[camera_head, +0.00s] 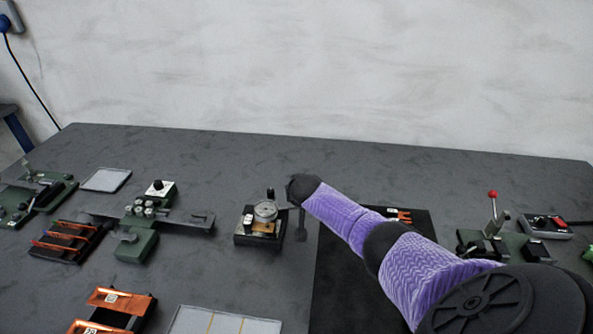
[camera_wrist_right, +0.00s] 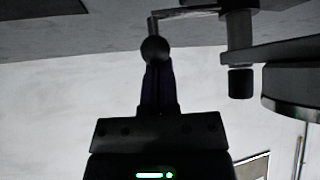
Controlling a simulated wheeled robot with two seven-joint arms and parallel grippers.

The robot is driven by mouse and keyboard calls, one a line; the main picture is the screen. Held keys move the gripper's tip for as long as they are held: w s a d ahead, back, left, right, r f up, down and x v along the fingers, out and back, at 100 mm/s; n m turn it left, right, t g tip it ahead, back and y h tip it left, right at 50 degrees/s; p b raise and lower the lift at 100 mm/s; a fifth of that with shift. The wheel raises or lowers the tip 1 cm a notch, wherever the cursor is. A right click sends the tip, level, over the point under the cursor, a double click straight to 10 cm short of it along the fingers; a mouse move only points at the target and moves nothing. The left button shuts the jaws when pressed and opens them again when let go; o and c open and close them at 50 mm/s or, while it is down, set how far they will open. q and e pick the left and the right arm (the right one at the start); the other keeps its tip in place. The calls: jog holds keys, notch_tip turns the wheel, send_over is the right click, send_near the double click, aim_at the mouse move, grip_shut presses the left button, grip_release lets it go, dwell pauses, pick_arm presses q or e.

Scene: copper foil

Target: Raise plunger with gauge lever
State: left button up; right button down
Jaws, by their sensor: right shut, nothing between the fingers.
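The dial gauge (camera_head: 265,211) stands on a dark base with a brass-coloured plate, near the middle of the table in the head view. My right arm reaches to its right side, where the wrist hides part of that area. In the right wrist view, my right gripper (camera_wrist_right: 157,65) has its narrow fingers shut. Their tips are at the ball knob (camera_wrist_right: 155,49) of the gauge lever, which bends to a thin bar (camera_wrist_right: 185,13). Whether the tips press on the knob is unclear. A dark cylindrical gauge part (camera_wrist_right: 240,82) is to the right. My left gripper is out of view.
A green fixture with a bar (camera_head: 150,215) stands left of the gauge. Trays with copper strips (camera_head: 118,300) are at the front left. A black mat (camera_head: 345,290) lies under my right arm. A red-knobbed lever press (camera_head: 495,235) and a control box (camera_head: 545,227) stand on the right.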

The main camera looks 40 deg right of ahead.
jog(key=shift+s+a+r+m+g+h+p, duration=0.1)
jog(key=shift+s+a+m+g+h+p, duration=0.4)
jog(key=shift+m, duration=0.4)
jog(key=shift+s+a+m+g+h+p, duration=0.1)
jog(key=shift+s+m+g+h+p, duration=0.2)
jog(key=shift+m+h+p, duration=0.25)
jog(key=shift+s+a+p, duration=0.3)
jog(key=shift+a+p, duration=0.05)
jog(key=shift+a, duration=0.15)
jog(key=shift+s, duration=0.1)
